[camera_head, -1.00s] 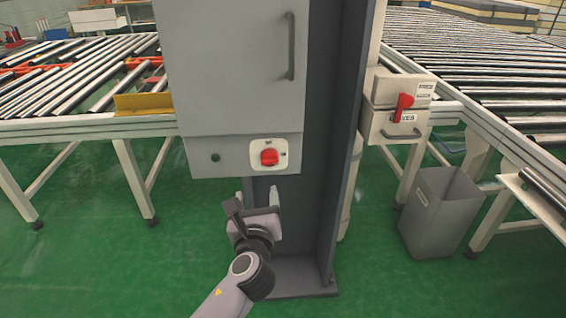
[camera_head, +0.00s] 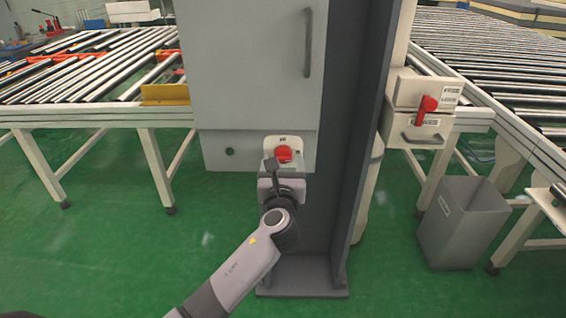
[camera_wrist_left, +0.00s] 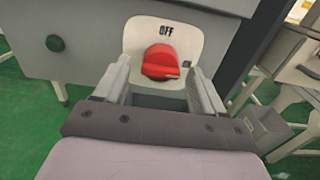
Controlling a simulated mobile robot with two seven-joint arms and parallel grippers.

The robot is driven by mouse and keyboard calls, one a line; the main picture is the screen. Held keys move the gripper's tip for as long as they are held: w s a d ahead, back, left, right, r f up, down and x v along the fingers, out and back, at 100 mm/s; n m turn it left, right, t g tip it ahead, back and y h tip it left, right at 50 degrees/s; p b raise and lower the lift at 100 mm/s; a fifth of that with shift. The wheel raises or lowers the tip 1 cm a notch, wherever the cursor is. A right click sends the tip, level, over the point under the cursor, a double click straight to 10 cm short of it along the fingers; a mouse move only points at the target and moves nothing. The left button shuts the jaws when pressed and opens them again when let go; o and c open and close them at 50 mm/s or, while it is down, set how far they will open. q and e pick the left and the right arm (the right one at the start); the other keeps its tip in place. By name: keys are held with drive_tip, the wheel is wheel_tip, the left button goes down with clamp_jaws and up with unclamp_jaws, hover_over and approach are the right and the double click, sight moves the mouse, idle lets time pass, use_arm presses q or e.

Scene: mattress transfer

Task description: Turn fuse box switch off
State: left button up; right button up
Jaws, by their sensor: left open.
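The fuse box (camera_head: 252,70) is a tall grey cabinet on a dark column. Low on its front is a white switch plate (camera_head: 297,143) with a red rotary knob (camera_head: 284,153). In the left wrist view the plate reads "OFF" above the red knob (camera_wrist_left: 160,62), whose ridge lies roughly sideways, slightly tilted. My left gripper (camera_head: 284,167) is at the switch, just below the knob in the head view. In the wrist view the open left gripper (camera_wrist_left: 160,76) has one finger on each side of the knob, with gaps visible. Contact cannot be told. My right gripper is not in view.
A second box (camera_head: 422,92) with a red lever (camera_head: 427,108) stands to the right. A grey bin (camera_head: 463,222) is on the green floor below it. Roller conveyors stand left (camera_head: 90,75) and right (camera_head: 480,60). The dark column (camera_head: 350,190) is close beside my gripper.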

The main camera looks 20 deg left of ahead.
use_arm(q)
drive_tip(key=shift+w+a, duration=0.1)
drive_tip(key=shift+w, duration=0.35)
drive_tip(key=c, duration=1.1)
drive_tip(key=shift+o, duration=0.2)
